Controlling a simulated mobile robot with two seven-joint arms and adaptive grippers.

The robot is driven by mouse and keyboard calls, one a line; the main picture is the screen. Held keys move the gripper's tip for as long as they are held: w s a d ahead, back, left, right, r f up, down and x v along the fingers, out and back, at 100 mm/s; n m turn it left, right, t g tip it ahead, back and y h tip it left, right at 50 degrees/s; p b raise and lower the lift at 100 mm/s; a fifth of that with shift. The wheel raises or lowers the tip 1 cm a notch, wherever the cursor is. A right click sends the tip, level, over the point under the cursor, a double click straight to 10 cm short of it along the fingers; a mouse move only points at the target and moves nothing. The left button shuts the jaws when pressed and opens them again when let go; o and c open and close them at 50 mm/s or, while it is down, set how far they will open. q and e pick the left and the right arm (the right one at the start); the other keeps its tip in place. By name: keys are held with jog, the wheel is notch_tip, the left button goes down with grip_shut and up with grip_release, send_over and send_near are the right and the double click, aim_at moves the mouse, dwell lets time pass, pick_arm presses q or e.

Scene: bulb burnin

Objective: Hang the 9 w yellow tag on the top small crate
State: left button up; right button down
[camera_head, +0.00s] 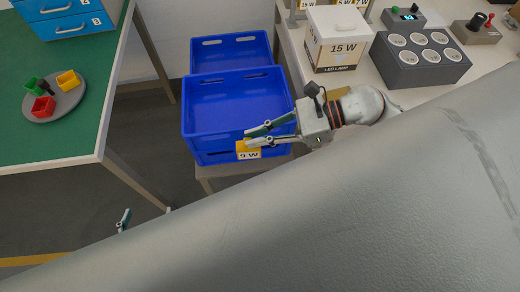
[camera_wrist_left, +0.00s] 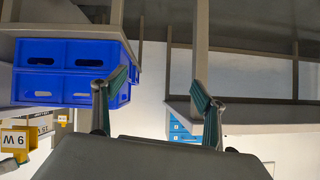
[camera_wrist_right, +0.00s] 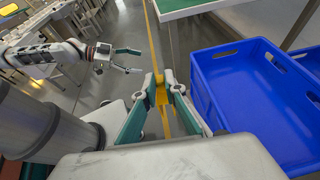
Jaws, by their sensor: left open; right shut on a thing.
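My right gripper (camera_head: 270,134) is shut on the yellow tag (camera_wrist_right: 162,94), held by its top between the fingertips. The tag's white "9 W" label (camera_head: 248,155) faces the head view. The tag also shows upside down in the left wrist view (camera_wrist_left: 15,137). The upper blue crate (camera_head: 232,100) sits on a stack on a low stand. In the head view the tag overlaps its near wall; in the right wrist view floor shows between tag and crate (camera_wrist_right: 255,95). My left gripper (camera_wrist_left: 160,95) is open and empty, low near the green table.
Another blue crate (camera_head: 230,50) lies behind the front stack. The green table (camera_head: 60,125) at left bears a grey plate (camera_head: 55,98) with coloured pieces. At right, a bench holds a "15 W" box (camera_head: 338,40) and a grey socket block (camera_head: 418,60). Floor is clear between table and crates.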

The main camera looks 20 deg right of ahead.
jog(key=s+a+f+p, duration=0.2)
jog(key=s+a, duration=0.1)
jog(key=s, duration=0.1)
jog(key=shift+n+g, duration=0.4)
jog(key=shift+w+d+f+b, duration=0.1)
jog(key=shift+w+d+b, duration=0.65)
jog(key=shift+w, duration=1.7)
jog(key=shift+w+d+f+b, duration=0.1)
jog(key=shift+w+d+b, duration=0.7)
jog(key=shift+w, duration=1.7)
jog(key=shift+w+d+b, duration=0.75)
jog(key=shift+w, duration=1.7)
jog(key=shift+f+b, duration=0.75)
jog(key=shift+f, duration=0.15)
jog(key=shift+f+b, duration=0.9)
jog(key=shift+f, duration=0.3)
jog(key=shift+f+b, duration=0.35)
jog(key=shift+f, duration=0.1)
pick_arm(q)
notch_tip(320, 180, down, 8)
jog(key=s, duration=0.1)
jog(key=shift+s+a+r, duration=0.15)
jog(key=shift+s+a, duration=0.25)
jog(key=shift+a, duration=0.05)
pick_arm(e)
jog(key=shift+f, duration=0.2)
pick_arm(q)
jog(key=shift+w, duration=0.1)
jog(key=shift+w+r, duration=0.1)
